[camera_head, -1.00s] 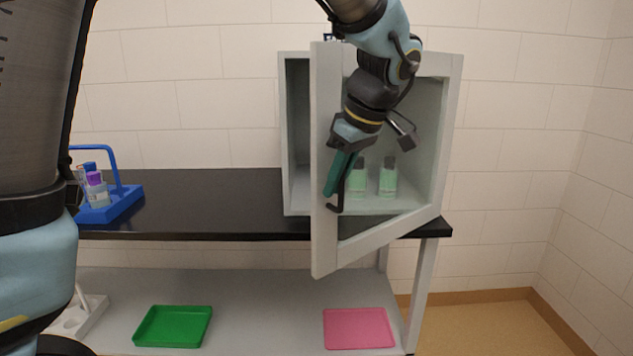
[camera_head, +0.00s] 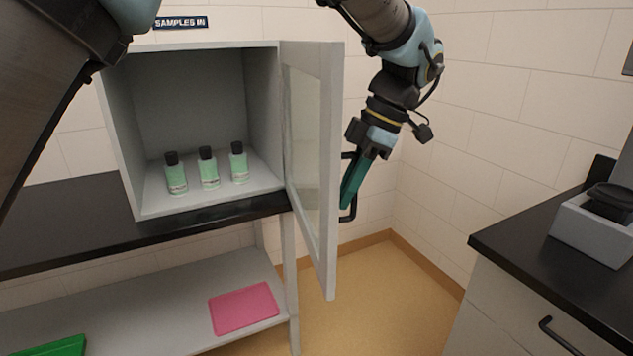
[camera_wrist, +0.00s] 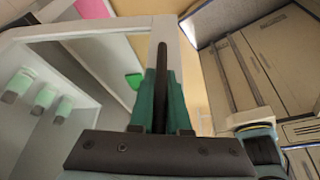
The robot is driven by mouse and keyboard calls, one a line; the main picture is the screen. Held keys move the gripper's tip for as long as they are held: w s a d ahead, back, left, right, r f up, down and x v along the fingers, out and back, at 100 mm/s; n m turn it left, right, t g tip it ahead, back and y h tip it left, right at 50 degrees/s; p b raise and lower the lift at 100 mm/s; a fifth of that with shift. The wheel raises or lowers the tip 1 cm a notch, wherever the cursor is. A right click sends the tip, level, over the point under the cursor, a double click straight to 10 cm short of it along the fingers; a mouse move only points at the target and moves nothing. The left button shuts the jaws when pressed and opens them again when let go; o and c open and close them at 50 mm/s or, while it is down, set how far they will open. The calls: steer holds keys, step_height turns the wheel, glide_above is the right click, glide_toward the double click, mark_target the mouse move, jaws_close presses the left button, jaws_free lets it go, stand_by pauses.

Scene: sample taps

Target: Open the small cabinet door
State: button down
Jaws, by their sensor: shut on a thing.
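The small grey cabinet (camera_head: 124,140) stands on the black counter, its front open to view. Its glass-paned door (camera_head: 331,180) is swung wide out on the right-side hinge, and it shows in the wrist view too (camera_wrist: 92,28). My gripper (camera_head: 347,200), with green fingers, is shut on the black door handle (camera_head: 353,205) on the door's outer face. In the wrist view the handle (camera_wrist: 162,75) runs between the fingers of my gripper (camera_wrist: 161,90). Several green bottles with black caps, such as the middle one (camera_head: 209,170), stand inside the cabinet.
A pink tray (camera_head: 244,309) and a green tray (camera_head: 58,347) lie on the lower shelf. Another black-topped counter (camera_head: 540,262) with a grey box (camera_head: 592,228) stands at the right. Open floor (camera_head: 375,290) lies between the counters.

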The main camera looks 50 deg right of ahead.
steer(key=shift+s+d, duration=0.8)
steer(key=shift+s, duration=0.2)
steer(key=c, duration=1.2)
jaws_free()
steer(key=shift+s, duration=0.1)
steer(key=shift+o, duration=0.2)
steer(key=shift+w, duration=0.3)
steer(key=v, duration=1)
steer(key=shift+r+b, duration=0.4)
steer(key=shift+b, duration=0.05)
steer(key=shift+s+d, duration=0.1)
